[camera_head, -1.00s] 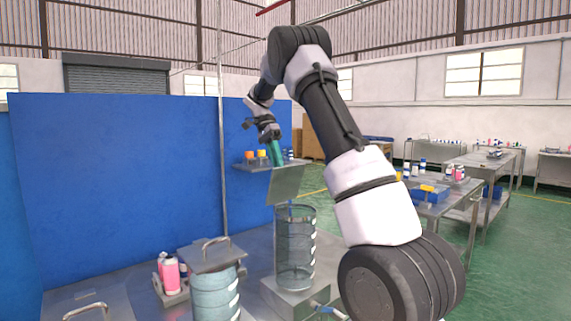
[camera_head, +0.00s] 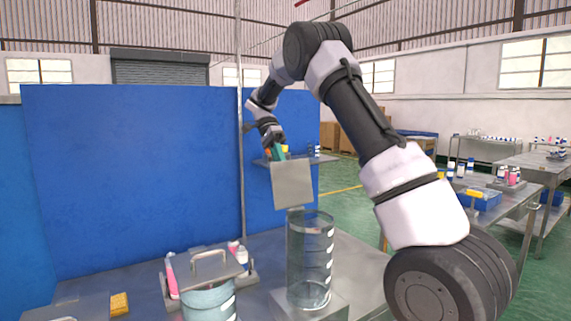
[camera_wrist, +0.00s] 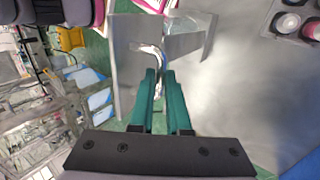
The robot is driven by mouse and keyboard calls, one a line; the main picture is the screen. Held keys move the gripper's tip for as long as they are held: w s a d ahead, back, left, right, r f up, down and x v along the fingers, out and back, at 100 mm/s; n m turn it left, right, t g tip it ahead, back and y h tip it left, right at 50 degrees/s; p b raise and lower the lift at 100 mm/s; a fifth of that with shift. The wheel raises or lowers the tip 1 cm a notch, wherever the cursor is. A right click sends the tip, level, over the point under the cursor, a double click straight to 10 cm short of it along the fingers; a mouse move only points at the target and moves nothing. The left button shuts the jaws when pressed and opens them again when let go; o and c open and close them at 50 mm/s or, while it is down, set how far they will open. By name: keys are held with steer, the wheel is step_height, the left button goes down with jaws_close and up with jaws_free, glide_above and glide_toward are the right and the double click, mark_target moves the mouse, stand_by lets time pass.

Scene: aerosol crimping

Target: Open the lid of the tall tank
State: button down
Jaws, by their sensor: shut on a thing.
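The tall tank (camera_head: 311,262) is a clear cylinder on a metal block in the head view. Its lid (camera_head: 292,186) is a square grey metal plate standing nearly upright above the tank's back rim, so the tank's top is uncovered. My gripper (camera_head: 279,153) is at the upper edge of the lid, on its far side. In the wrist view, the green fingers of my gripper (camera_wrist: 160,75) are closed around the lid's metal handle (camera_wrist: 156,55). The plate of the lid (camera_wrist: 127,72) shows beside the fingers. The handle is hidden in the head view.
A shorter tank (camera_head: 209,302) with a flat handled lid (camera_head: 205,266) stands to the left. Pink bottles (camera_head: 171,274) and a yellow sponge (camera_head: 120,304) are near it.

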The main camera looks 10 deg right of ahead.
steer(key=shift+w+a+f+g, duration=0.1)
steer(key=shift+w+f+g, duration=0.25)
steer(key=shift+g, duration=0.25)
steer(key=shift+w+a, duration=0.1)
steer(key=shift+w, duration=0.05)
steer(key=c, duration=0.9)
jaws_free()
steer(key=shift+w+f, duration=0.15)
